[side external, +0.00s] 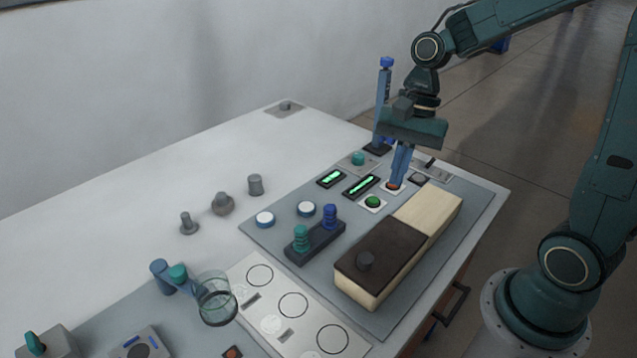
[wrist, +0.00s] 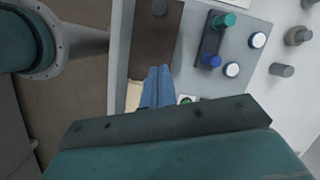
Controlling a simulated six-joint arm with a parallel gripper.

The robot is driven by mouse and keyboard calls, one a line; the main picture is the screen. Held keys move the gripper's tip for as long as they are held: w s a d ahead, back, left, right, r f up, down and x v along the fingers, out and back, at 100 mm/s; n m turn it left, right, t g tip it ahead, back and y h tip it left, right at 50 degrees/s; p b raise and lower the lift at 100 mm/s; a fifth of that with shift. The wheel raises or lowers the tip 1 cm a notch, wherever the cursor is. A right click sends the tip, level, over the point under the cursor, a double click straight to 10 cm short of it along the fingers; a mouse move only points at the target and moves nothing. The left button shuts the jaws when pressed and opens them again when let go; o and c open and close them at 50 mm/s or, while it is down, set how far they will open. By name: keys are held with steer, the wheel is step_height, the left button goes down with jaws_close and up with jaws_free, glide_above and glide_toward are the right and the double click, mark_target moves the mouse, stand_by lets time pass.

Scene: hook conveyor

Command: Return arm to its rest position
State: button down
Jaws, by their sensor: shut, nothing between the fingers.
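My gripper (side external: 395,182) is shut and empty, with its blue fingers pointing down. In the side view its tips are right over a small white-framed red button (side external: 393,187) at the far end of the grey panel. I cannot tell whether they touch it. In the wrist view the closed fingers (wrist: 158,72) show beside the box with the dark lid, and the button is hidden behind them.
A long box with a dark sliding lid (side external: 372,246) lies close to my gripper. A green button (side external: 373,202), green-lit displays (side external: 360,186) and a tall blue post (side external: 383,95) stand nearby. A rack with teal and blue pegs (side external: 315,243) is nearer. The table's far left is mostly clear.

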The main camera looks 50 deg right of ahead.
steer(key=s+r+n+t+h, duration=0.3)
steer(key=s+r+n+t, duration=0.3)
steer(key=s+n, duration=0.5)
step_height(320, 180, up, 3)
steer(key=shift+s+f+n, duration=0.1)
steer(key=shift+s+n, duration=0.2)
steer(key=shift+n, duration=0.8)
